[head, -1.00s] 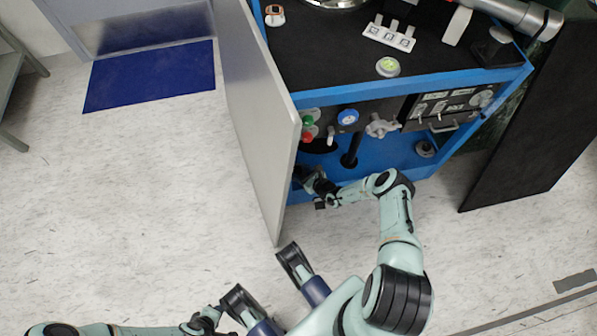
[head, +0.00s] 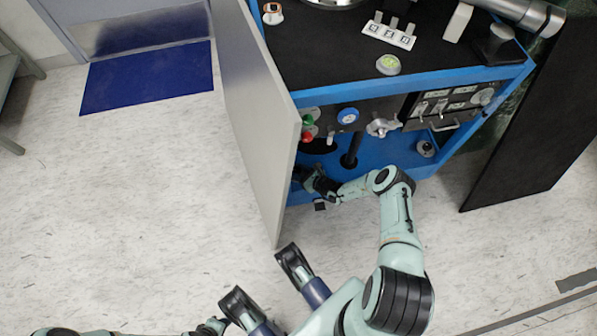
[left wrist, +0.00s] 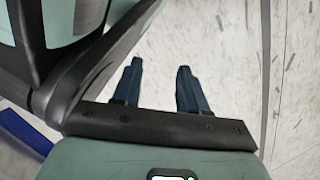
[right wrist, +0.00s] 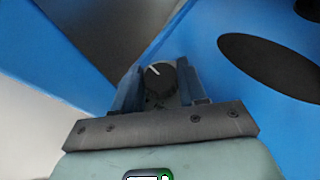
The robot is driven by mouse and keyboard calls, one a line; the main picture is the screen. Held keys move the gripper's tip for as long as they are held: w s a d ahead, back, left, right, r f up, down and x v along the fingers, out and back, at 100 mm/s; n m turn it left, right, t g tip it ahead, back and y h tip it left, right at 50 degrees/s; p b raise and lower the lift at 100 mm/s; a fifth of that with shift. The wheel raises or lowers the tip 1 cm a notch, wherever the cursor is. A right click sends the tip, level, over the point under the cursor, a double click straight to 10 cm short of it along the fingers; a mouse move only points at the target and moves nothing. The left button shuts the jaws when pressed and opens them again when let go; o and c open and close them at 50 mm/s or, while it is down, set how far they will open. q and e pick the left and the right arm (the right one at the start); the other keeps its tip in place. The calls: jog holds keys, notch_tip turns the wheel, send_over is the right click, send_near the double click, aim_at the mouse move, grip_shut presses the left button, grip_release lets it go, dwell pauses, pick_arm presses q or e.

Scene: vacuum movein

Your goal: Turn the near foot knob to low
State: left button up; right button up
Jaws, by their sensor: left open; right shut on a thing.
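The near foot knob (right wrist: 160,77) is a round black knob with a white pointer line, seen in the right wrist view. Its pointer leans toward the upper left. My right gripper (right wrist: 158,90) is shut on the knob, with one finger on each side of it. In the head view my right gripper (head: 308,180) reaches low into the blue cabinet (head: 400,165), beside the open grey door, and the knob itself is hidden there. My left gripper (left wrist: 160,85) is open and empty above the pale floor in the left wrist view.
The open grey door (head: 255,120) stands close on the left of my right arm. A dark panel (head: 535,130) stands at the right. Above the gripper are a blue gauge (head: 347,116), a metal valve handle (head: 382,127) and red and green knobs. A dark round opening (right wrist: 270,67) lies right of the knob.

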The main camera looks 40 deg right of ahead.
jog(key=n+y+b, duration=0.2)
jog(key=shift+d+g+y, duration=0.15)
jog(key=shift+g+y, duration=0.15)
jog(key=shift+n+y, duration=0.4)
jog(key=shift+n, duration=0.1)
pick_arm(q)
jog(key=shift+g, duration=0.8)
jog(key=shift+s+a+f, duration=0.1)
jog(key=shift+s+f, duration=0.3)
jog(key=shift+s, duration=0.4)
jog(key=shift+s+a+f, duration=0.1)
jog(key=shift+s+f, duration=0.35)
jog(key=shift+s, duration=0.35)
jog(key=shift+s+a+f, duration=0.1)
jog(key=shift+s+f, duration=0.3)
jog(key=shift+s, duration=0.4)
pick_arm(e)
jog(key=shift+w+d+n+g+y, duration=0.1)
jog(key=shift+d+n+g+y, duration=0.1)
jog(key=shift+n+g+y, duration=1.25)
jog(key=shift+n+y, duration=0.45)
jog(key=o, duration=0.8)
jog(key=shift+t, duration=0.25)
